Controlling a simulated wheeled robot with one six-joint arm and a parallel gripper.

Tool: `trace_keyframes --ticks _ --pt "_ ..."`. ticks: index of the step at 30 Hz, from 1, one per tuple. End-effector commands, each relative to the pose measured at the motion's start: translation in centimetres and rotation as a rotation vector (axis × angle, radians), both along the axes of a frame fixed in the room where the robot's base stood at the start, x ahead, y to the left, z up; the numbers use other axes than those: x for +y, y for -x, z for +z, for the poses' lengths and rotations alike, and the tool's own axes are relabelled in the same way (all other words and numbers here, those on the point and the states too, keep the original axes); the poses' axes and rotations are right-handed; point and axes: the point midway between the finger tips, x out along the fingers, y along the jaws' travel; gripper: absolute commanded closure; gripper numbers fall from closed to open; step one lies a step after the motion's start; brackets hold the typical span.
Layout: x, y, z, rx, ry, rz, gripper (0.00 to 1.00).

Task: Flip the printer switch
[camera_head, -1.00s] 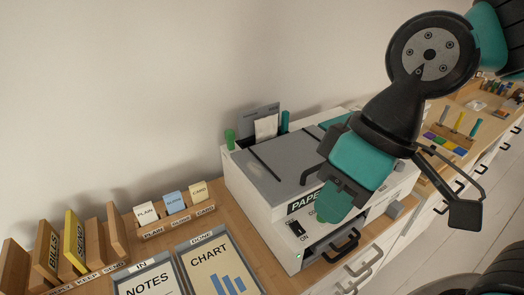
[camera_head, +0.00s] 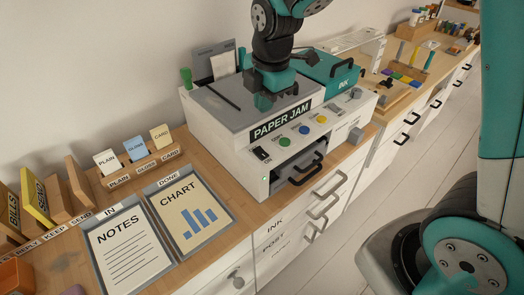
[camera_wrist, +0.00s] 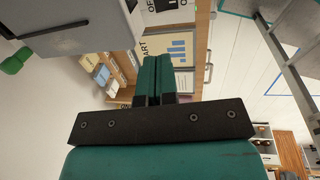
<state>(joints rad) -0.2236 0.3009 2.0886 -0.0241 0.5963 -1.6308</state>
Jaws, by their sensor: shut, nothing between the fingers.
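The printer (camera_head: 232,140) is a white box with a grey top on the wooden desk. Its front panel has a "PAPER JAM" display, coloured buttons and, at the left end, a small black switch (camera_head: 262,154) with a label beside it. I cannot tell which way the switch is set. My gripper (camera_head: 264,101) points down around the printer's top, behind the front panel in the head view, apart from the switch. In the wrist view my gripper (camera_wrist: 153,75) shows its fingers together and empty, with the printer's grey part (camera_wrist: 75,35) at upper left.
The NOTES tray (camera_head: 128,245) and CHART tray (camera_head: 190,212) lie left of the printer, with card holders behind. An open paper slot (camera_head: 298,165) with a black handle is below the buttons. A teal ink cover (camera_head: 332,70) is at right. Drawers with handles (camera_head: 327,205) line the front.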

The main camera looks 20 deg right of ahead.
Motion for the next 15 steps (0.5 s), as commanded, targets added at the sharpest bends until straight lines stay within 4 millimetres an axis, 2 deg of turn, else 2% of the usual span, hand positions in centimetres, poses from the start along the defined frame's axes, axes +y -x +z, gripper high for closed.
trace_keyframes --ticks 11,15 --pt "-0.73 -0.27 -0.23 -0.003 0.009 0.012 1.00" --pt "-0.64 -0.33 -0.96 0.001 0.009 0.012 1.00"
